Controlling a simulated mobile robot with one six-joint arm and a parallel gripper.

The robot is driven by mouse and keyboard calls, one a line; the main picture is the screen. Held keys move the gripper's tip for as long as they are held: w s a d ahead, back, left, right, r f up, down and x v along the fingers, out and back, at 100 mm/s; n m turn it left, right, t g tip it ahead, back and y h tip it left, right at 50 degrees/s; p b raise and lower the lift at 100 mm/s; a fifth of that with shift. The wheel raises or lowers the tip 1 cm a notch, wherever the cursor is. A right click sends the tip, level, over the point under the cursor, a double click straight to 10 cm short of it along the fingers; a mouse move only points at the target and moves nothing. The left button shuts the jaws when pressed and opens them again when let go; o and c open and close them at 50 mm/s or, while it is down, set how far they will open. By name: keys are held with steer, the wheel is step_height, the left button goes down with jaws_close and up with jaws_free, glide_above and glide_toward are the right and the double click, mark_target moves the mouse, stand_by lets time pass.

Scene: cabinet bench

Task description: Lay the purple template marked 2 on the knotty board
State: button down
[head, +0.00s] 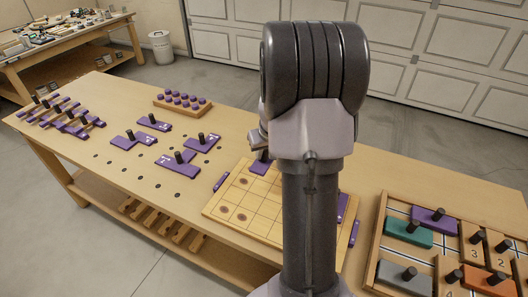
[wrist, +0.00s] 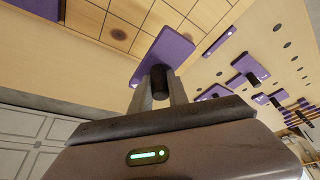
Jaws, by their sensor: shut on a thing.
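The knotty board (head: 228,198) is a pale gridded panel with dark knots on the bench, partly hidden behind my arm. It also shows at the top of the wrist view (wrist: 88,18). My gripper (wrist: 160,88) is shut on the black knob of a purple template (wrist: 165,52). That template shows in the head view (head: 260,168) at the board's far edge, beside my arm. Its mark cannot be read. I cannot tell whether it touches the board or hangs just above it. In the head view my gripper (head: 259,143) is mostly hidden by my arm.
Loose purple templates with knobs (head: 177,164) lie left of the board. A peg block (head: 182,105) stands behind them, and a rack of purple pieces (head: 62,116) is at the far left. Purple strips (head: 221,182) flank the board. A wooden tray (head: 392,276) of coloured pieces is at right.

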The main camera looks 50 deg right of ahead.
step_height(320, 180, down, 7)
steer(key=b, duration=0.7)
steer(key=shift+f, duration=0.2)
steer(key=shift+f+b, duration=0.4)
steer(key=shift+b, duration=0.4)
stand_by(0.5)
stand_by(0.4)
steer(key=shift+f, duration=0.45)
steer(key=shift+f, duration=0.2)
stand_by(0.7)
steer(key=c, duration=1.2)
jaws_free()
steer(key=shift+o, duration=0.5)
